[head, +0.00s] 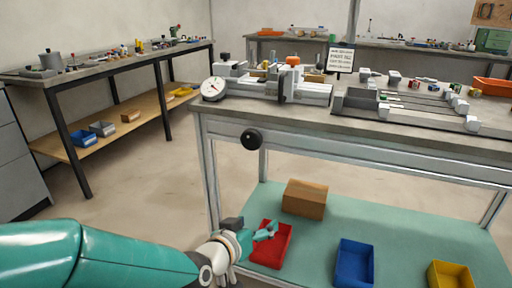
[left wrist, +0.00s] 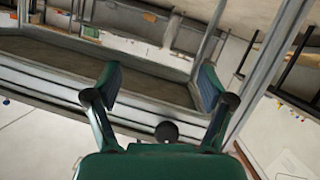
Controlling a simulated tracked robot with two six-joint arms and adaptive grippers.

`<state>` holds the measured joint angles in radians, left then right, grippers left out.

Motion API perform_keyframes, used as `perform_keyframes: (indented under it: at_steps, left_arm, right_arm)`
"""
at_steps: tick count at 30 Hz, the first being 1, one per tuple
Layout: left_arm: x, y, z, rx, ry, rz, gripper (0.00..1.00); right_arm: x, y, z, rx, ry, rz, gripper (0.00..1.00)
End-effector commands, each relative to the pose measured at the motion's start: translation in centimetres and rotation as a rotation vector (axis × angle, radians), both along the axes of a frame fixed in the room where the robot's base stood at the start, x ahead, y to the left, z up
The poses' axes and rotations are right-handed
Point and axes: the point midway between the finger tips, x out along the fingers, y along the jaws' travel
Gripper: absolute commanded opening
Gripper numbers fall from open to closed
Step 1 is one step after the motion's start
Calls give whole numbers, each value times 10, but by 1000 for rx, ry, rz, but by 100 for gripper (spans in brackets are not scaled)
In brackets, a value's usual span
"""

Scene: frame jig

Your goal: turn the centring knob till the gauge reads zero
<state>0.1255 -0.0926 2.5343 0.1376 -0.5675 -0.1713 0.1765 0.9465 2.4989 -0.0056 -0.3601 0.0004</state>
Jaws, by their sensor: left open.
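The black round centring knob (head: 251,139) sticks out from the front rail of the workbench, below its left end. The gauge (head: 213,88) is a white round dial at the left end of the fixture on the bench top; its reading is too small to tell. My left gripper (head: 268,231) is open and empty, low in front of the bench, below the knob and apart from it. In the left wrist view the open fingers (left wrist: 160,88) spread wide, and a dark round knob (left wrist: 166,131) shows between them, beyond the palm. My right gripper is not in view.
The bench top (head: 400,127) carries a grey fixture (head: 305,92), a small sign (head: 341,60) and rails. On the lower shelf are a cardboard box (head: 305,198), a red bin (head: 283,249), a blue bin (head: 354,262) and a yellow bin (head: 451,275). The space before the knob looks clear.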

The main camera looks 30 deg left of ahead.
Motion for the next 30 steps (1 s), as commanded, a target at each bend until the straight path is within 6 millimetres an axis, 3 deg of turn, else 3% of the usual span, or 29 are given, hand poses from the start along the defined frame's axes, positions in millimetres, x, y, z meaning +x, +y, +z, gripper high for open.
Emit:
perform_keyframes:
  at_steps: [1,3,6,9,14,20,30]
  left_arm:
    - [-8,11,38,13,-83,33,82]
    - [-19,23,75,28,-174,71,82]
    - [-34,35,113,41,-269,114,82]
    - [-45,43,136,49,-327,142,82]
    - [-48,49,147,54,-352,158,82]
    - [-32,53,149,55,-346,159,82]
    - [4,60,151,51,-346,155,82]
  right_arm:
    - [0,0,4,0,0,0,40]
    - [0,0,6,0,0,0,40]
    - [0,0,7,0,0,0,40]
    - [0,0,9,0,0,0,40]
    - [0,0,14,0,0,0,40]
    - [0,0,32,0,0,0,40]
    - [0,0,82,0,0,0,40]
